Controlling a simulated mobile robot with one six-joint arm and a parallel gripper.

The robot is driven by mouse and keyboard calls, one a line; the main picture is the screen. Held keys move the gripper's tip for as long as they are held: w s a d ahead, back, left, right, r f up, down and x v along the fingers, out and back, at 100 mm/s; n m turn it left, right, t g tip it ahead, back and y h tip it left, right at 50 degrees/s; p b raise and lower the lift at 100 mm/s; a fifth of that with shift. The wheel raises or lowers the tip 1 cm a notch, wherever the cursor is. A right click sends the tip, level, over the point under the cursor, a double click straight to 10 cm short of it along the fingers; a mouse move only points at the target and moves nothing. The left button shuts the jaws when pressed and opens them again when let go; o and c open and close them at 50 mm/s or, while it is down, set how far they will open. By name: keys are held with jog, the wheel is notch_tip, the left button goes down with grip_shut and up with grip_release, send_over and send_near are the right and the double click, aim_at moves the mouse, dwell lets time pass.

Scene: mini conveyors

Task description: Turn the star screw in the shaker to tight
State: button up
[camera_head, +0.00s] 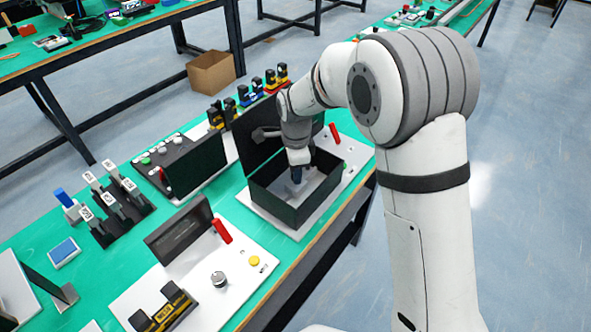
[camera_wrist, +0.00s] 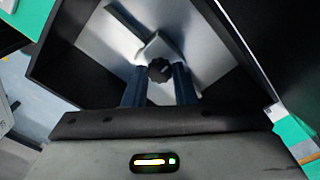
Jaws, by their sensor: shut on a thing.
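The shaker (camera_head: 271,212) is a dark open-topped box with its lid raised, on a white base plate. My gripper (camera_head: 297,176) reaches down inside it. In the wrist view my gripper (camera_wrist: 158,74) has its two blue fingers on either side of the star screw (camera_wrist: 160,66), a small black lobed knob, and is shut on it. The screw sits on a grey metal clamp piece (camera_wrist: 157,48) with a dark bar at the upper left. The screw is hidden in the head view, and I cannot tell how tight it is.
The shaker's walls surround my gripper closely. A red handle (camera_head: 334,132) stands at its right. A white panel with a yellow button (camera_head: 255,260) and a knob lies in front. A black control box (camera_head: 184,163) stands to the left. The green table's edge is close on the right.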

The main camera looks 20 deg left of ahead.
jog(key=o, duration=1)
jog(key=shift+a+r, duration=0.1)
jog(key=shift+r, duration=3.8)
